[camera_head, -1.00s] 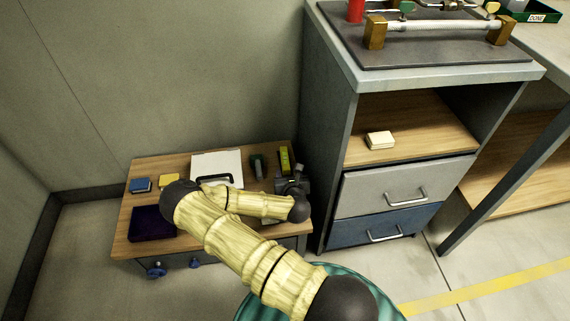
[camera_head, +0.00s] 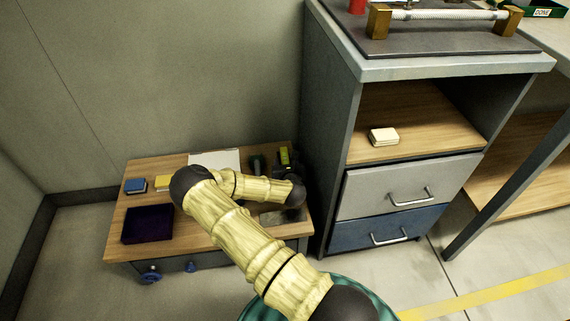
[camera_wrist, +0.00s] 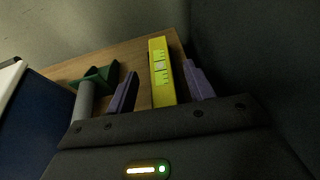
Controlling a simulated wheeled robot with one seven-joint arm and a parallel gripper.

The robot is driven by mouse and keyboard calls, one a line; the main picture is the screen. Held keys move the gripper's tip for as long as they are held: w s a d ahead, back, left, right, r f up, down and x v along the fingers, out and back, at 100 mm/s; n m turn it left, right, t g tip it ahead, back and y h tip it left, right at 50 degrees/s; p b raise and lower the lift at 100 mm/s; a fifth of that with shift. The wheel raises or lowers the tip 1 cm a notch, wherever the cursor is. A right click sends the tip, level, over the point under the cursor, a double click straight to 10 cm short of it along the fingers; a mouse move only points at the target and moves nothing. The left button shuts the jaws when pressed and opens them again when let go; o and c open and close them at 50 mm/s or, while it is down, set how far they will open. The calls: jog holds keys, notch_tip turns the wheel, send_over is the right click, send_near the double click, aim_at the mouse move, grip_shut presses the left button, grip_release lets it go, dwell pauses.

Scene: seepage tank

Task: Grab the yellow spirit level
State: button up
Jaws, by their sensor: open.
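The yellow spirit level (camera_wrist: 160,62) lies on the wooden table, and in the wrist view it runs lengthwise between the two purple fingers of my gripper (camera_wrist: 160,88). The gripper is open, with a finger on each side of the level; whether either touches it I cannot tell. In the head view only a small part of the spirit level (camera_head: 285,157) shows at the table's back right, and my arm hides most of the gripper there.
A green and grey tool (camera_wrist: 95,80) lies left of my gripper. The low table (camera_head: 120,212) also holds a dark purple tray (camera_head: 148,207), a blue box (camera_head: 136,186), a yellow block (camera_head: 163,182) and a clipboard (camera_head: 222,157). The drawer cabinet (camera_head: 327,150) stands close on the right.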

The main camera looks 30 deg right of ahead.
aim_at(285, 159)
jog(key=x, duration=0.1)
jog(key=b+x, duration=0.1)
jog(key=shift+w+f, duration=0.2)
jog(key=shift+f, duration=0.1)
jog(key=shift+w+d, duration=0.2)
jog(key=shift+w, duration=0.1)
jog(key=c, duration=1.1)
jog(key=shift+r, duration=0.15)
notch_tip(285, 159, up, 10)
jog(key=p, duration=0.5)
